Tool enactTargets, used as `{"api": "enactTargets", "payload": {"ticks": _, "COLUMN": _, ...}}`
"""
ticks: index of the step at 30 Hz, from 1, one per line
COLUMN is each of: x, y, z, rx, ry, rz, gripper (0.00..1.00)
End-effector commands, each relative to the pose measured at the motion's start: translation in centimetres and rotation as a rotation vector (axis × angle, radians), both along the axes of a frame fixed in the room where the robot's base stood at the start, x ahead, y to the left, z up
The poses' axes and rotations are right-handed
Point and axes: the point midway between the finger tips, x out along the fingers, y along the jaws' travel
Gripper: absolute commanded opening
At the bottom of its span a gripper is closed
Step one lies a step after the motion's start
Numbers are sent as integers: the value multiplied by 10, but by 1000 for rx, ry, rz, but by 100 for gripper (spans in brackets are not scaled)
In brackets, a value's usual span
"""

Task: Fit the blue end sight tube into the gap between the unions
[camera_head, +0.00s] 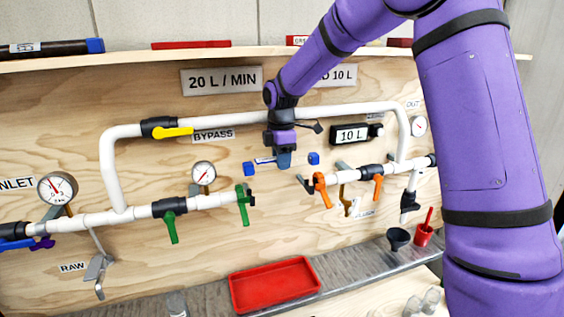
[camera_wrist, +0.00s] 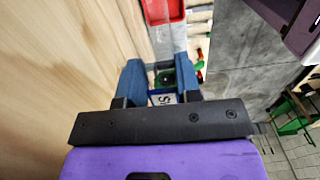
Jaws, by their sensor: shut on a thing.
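The blue end sight tube (camera_head: 249,168) is clear with a blue cap at each end and a white label. My gripper (camera_head: 284,160) is shut on it near the middle, holding it roughly level, in front of the board. It hangs above the gap between the green-handled union (camera_head: 246,196) on the left and the orange-handled union (camera_head: 306,184) on the right, apart from both. In the wrist view, part of the tube's label (camera_wrist: 163,99) shows between my gripper's blue fingers (camera_wrist: 160,80); the rest is mostly hidden.
The white bypass pipe (camera_head: 340,110) runs above the tube. A red tray (camera_head: 273,284) lies on the ledge below.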

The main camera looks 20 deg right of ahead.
Motion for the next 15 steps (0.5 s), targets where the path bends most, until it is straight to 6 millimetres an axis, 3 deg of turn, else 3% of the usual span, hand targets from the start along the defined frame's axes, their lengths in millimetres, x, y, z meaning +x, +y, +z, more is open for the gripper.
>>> {"api": "enactTargets", "payload": {"ticks": 1, "x": 6, "y": 3, "z": 10, "rx": 3, "ry": -29, "rz": 6, "gripper": 1}}
{"api": "enactTargets", "payload": {"ticks": 6, "x": 6, "y": 4, "z": 11, "rx": 7, "ry": -29, "rz": 9, "gripper": 1}}
{"api": "enactTargets", "payload": {"ticks": 15, "x": 6, "y": 4, "z": -10, "rx": 7, "ry": -25, "rz": 8, "gripper": 1}}
